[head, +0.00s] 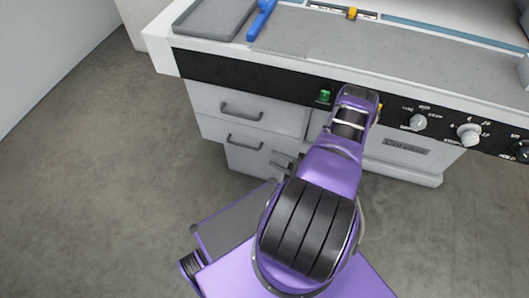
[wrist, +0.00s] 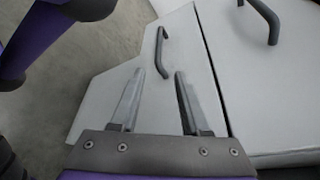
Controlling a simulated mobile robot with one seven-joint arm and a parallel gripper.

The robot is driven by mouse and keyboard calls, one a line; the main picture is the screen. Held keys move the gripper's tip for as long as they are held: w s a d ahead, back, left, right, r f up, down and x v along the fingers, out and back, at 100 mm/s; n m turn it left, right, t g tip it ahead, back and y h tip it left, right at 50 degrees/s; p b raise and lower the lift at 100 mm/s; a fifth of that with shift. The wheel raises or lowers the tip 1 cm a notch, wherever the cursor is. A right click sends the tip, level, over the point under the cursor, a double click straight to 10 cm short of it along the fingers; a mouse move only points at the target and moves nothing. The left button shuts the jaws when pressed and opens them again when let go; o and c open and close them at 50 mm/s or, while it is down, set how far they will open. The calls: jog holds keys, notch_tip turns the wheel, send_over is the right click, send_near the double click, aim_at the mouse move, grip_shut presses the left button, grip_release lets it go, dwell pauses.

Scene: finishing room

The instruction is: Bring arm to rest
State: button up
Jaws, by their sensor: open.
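My gripper (wrist: 159,72) is open and empty in the wrist view, its two grey fingers apart with the pale drawer fronts behind them. In the head view, the fingers of my gripper (head: 279,161) show partly beside my purple arm, in front of the cabinet's drawers. My arm reaches forward from my base to the machine's black front panel and bends back down. I cannot tell the exact gap between the fingertips and the cabinet.
A white machine cabinet (head: 210,107) stands ahead, with an upper drawer handle (head: 241,111) and a lower handle (head: 244,142). Its panel carries a green switch (head: 325,96) and knobs (head: 468,134). A grey tray (head: 213,18) and blue tool (head: 262,19) lie on top. The left floor is clear.

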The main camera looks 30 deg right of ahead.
jog(key=shift+v, duration=1.05)
jog(key=shift+a, duration=0.1)
